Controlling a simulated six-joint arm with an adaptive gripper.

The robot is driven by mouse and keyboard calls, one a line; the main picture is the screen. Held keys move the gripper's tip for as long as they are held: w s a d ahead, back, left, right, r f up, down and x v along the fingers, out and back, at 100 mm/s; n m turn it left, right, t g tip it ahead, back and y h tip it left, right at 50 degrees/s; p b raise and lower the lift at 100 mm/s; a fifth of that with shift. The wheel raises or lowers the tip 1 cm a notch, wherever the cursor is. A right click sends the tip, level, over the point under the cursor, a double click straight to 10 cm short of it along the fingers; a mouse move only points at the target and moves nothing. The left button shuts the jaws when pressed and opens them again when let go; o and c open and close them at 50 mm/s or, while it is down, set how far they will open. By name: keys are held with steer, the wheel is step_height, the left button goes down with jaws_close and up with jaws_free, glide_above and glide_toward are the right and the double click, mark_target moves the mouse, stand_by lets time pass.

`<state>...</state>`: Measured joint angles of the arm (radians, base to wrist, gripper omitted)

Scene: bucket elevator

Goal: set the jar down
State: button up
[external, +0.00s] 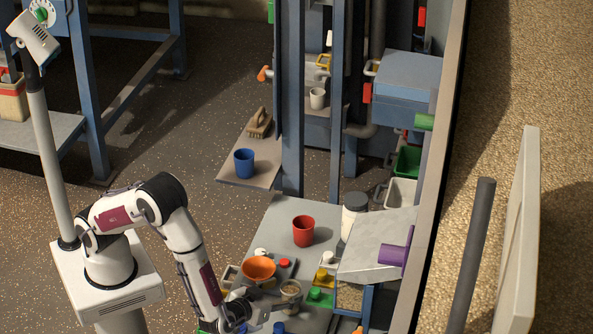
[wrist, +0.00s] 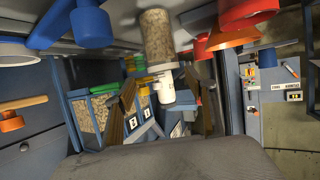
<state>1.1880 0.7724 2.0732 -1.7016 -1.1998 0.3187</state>
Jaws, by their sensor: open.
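The jar (external: 290,289), a small clear one with beige grain-like contents, is on or just above the grey table, beside the orange bowl. My gripper (external: 277,298) is low over the table at the jar, its fingers pointing right; whether they touch it is unclear. In the wrist view a speckled, grain-filled jar (wrist: 156,36) shows beyond the fingertips, toward the top of the picture. My gripper (wrist: 160,100) is open there, a finger on each side of the picture's middle. The jar's lower part is partly hidden in the external view.
A sloping grey chute (external: 372,243) with a purple handle (external: 392,258) is at right. A blue cup (external: 244,163) stands on a side shelf.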

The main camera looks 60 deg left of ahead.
mark_target(296, 283)
steer(key=shift+w+a, duration=0.1)
steer(key=shift+s+a+f+x, duration=0.1)
steer(key=shift+a+f+x, duration=0.05)
steer(key=shift+x, duration=0.8)
steer(key=shift+s+a+f+x, duration=0.1)
steer(key=shift+s+a+x, duration=0.05)
steer(key=shift+x, duration=0.8)
steer(key=shift+w+a+f, duration=0.15)
steer(key=shift+w+f, duration=0.1)
steer(key=shift+w, duration=0.25)
jaws_close()
steer(key=shift+r, duration=0.15)
step_height(296, 283, up, 10)
